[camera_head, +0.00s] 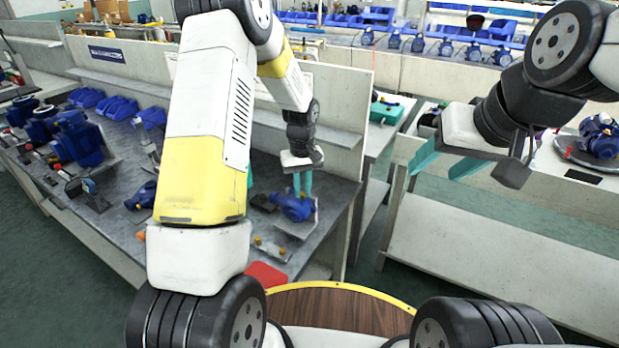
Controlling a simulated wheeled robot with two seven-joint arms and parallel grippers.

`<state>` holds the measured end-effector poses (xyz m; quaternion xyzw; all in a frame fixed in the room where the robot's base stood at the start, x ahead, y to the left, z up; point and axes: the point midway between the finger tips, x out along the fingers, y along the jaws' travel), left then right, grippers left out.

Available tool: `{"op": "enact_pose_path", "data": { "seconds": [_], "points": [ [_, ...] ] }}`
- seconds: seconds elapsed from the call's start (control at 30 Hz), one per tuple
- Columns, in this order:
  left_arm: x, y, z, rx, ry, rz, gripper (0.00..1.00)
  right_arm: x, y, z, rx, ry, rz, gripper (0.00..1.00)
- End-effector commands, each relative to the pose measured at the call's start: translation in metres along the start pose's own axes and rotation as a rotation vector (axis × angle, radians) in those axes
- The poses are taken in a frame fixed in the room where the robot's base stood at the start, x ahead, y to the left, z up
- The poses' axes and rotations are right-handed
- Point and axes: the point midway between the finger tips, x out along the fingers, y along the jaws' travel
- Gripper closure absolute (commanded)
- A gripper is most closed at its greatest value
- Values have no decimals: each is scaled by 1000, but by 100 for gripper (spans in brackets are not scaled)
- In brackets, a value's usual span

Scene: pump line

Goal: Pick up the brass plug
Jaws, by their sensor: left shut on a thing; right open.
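My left gripper (302,194) points down with its teal fingertips at the top of a small blue pump (291,208) on a grey plate on the left bench. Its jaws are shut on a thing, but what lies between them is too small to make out. I cannot tell a brass plug there. Small brass-coloured pieces (258,240) lie on the bench just in front of the pump, too small to identify surely. My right gripper (440,162) is open and empty, held up in front of the right bench.
The grey left bench (110,215) carries several blue pumps (77,140) and small parts. A red tray (265,275) is at its near edge. The right bench (480,195) holds a blue pump (598,138) at the far right. A floor gap separates the benches.

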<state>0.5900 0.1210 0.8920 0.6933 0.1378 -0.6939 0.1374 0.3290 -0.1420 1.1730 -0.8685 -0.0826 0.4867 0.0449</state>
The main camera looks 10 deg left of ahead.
Motion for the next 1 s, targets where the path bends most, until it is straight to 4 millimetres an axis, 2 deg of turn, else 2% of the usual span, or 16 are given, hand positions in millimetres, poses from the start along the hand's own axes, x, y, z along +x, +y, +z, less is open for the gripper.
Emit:
{"op": "enact_pose_path", "data": {
  "seconds": [0.23,0.7,0.8,1.0],
  "points": [
    [-33,0,0,1,3,2,100,0,0,0,0,0,0,45],
    [-40,-28,108,2,1,1,100,0,0,0,0,0,0,45],
    [-42,-33,126,3,1,0,100,0,0,0,0,0,0,45],
    [-44,-38,148,1,1,1,100,0,0,0,0,0,0,45]
  ]
}}
